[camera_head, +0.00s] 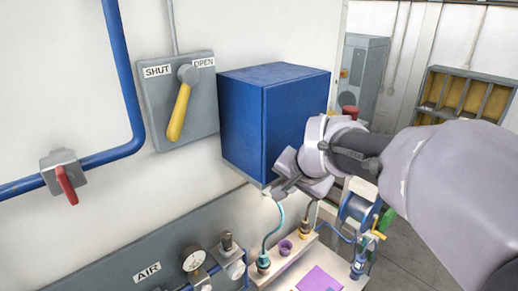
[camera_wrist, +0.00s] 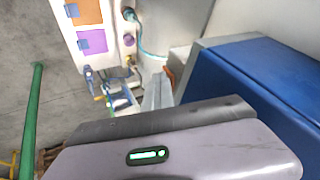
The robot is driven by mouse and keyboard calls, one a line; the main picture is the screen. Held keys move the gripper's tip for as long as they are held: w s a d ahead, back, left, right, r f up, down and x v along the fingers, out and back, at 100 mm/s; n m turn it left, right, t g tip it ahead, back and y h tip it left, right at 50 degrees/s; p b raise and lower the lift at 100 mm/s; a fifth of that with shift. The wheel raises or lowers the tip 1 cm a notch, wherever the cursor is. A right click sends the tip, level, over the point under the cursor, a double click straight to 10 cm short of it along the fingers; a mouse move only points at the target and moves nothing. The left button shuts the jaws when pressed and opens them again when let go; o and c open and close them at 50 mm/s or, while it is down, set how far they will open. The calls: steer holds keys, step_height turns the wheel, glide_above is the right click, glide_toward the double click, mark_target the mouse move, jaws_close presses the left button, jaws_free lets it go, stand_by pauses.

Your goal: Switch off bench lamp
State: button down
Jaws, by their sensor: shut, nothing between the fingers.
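I cannot clearly pick out the bench lamp or its switch. A bright glow shows below the front lower edge of the blue cabinet (camera_head: 292,122) in the head view. My gripper (camera_head: 278,194) is at that lower edge, near the upper end of a curved teal line (camera_head: 272,235). Its fingers are together and empty. In the wrist view my gripper (camera_wrist: 158,82) points towards the pale wall beside the blue cabinet (camera_wrist: 245,75). Whether the fingertips touch anything cannot be told. My wrist hides part of the cabinet's right lower side.
A yellow lever (camera_head: 180,110) and a red-handled valve (camera_head: 66,184) are on the left wall. A blue reel (camera_head: 356,208) stands right. Floor shows at far right.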

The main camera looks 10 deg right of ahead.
steer(key=shift+a, duration=0.2)
steer(key=shift+d, duration=0.15)
steer(key=shift+w+d, duration=0.35)
steer(key=shift+d, duration=0.25)
steer(key=shift+s, duration=0.1)
